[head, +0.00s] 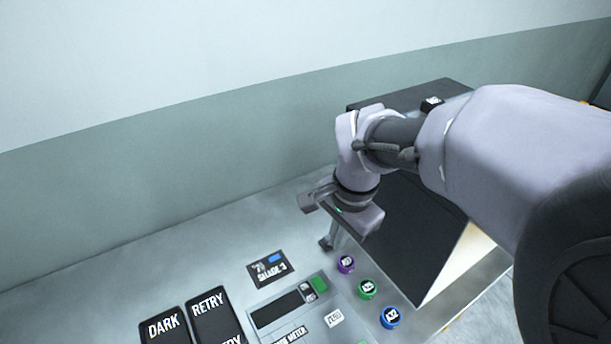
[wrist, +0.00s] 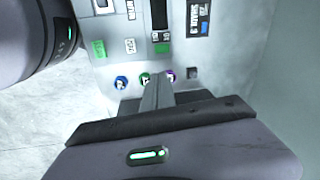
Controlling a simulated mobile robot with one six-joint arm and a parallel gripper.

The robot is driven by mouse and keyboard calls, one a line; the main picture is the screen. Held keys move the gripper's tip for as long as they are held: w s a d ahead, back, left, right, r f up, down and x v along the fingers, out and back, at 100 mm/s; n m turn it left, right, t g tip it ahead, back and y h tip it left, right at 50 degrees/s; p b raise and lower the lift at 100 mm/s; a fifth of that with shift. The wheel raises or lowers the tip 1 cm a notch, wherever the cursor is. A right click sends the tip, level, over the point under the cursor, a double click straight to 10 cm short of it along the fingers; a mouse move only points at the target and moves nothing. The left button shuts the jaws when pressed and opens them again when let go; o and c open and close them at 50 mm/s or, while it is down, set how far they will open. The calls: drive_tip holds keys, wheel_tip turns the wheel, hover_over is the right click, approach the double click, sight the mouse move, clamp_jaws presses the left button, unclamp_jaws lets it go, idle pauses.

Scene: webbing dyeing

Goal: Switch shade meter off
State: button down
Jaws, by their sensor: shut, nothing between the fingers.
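The shade meter (head: 275,312) is a pale panel on the bench with a dark display and a partly cut-off "METER" label, at the bottom of the head view. Beside the display are a green patch (head: 319,284) and a small dark and white part (head: 307,293), perhaps its switch; its position is too small to tell. The meter's dark display (wrist: 160,14) also shows at the top of the wrist view. My gripper (head: 327,243) is shut and empty, above the bench behind the purple button. Its closed fingers (wrist: 158,92) hide part of the bench in the wrist view.
Purple (head: 346,264), green (head: 367,289) and blue (head: 390,318) buttons stand right of the meter. A "SHADE 3" card (head: 270,268) lies behind it. Black DARK (head: 165,328) and RETRY (head: 210,310) plates are at left. A large dark slanted panel (head: 425,235) stands at right.

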drive_tip(key=m+g+p, duration=0.1)
drive_tip(key=m, duration=0.1)
hover_over(317, 279)
wheel_tip(317, 279, down, 5)
drive_tip(key=shift+f+h, duration=0.1)
drive_tip(key=shift+h, duration=0.3)
wheel_tip(317, 279, down, 14)
drive_tip(key=b, duration=0.5)
